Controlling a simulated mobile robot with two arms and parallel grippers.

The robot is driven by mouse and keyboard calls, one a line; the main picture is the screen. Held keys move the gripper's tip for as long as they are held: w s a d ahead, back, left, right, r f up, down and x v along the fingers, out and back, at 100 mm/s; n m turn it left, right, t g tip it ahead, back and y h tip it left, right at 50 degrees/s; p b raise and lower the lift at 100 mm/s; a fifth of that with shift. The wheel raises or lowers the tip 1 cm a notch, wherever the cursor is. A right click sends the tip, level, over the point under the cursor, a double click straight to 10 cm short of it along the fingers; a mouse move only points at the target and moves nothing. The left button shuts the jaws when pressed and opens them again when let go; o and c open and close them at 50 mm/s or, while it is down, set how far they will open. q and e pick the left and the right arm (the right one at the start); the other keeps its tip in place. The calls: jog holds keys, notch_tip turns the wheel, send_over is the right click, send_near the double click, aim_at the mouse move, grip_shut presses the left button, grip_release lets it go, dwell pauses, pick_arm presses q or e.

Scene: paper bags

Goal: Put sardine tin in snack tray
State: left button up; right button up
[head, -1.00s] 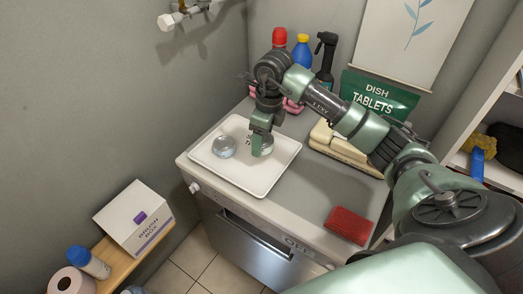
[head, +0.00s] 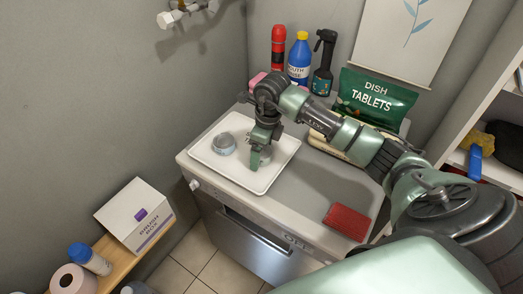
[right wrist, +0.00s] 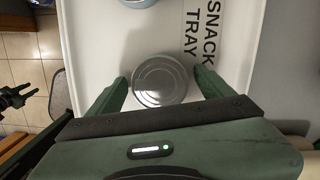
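The white snack tray (head: 222,170) lies on the grey countertop, its printed name readable in the right wrist view (right wrist: 95,40). A round grey tin with a ringed lid (right wrist: 160,82) sits on the tray between the fingers of my right gripper (right wrist: 160,78). Narrow gaps show on both sides, so the gripper looks open around it. In the head view my right gripper (head: 257,158) points down at the tray and mostly hides this tin. A second round, bluish-grey tin (head: 224,144) lies farther left on the tray. I cannot read which tin holds sardines.
A red bottle (head: 278,48), a blue bottle (head: 299,62), a dark spray bottle (head: 323,62) and a green dish tablets bag (head: 373,98) stand behind. A red block (head: 347,221) lies at the front right. The brush box (head: 138,220) is on a lower shelf.

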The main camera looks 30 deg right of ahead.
aim_at(266, 152)
jog(key=shift+r, duration=0.45)
notch_tip(266, 152, up, 11)
jog(key=s+b, duration=0.1)
jog(key=b, duration=0.1)
jog(key=shift+d+r, duration=0.15)
jog(key=shift+d, duration=0.25)
jog(key=shift+s, duration=0.15)
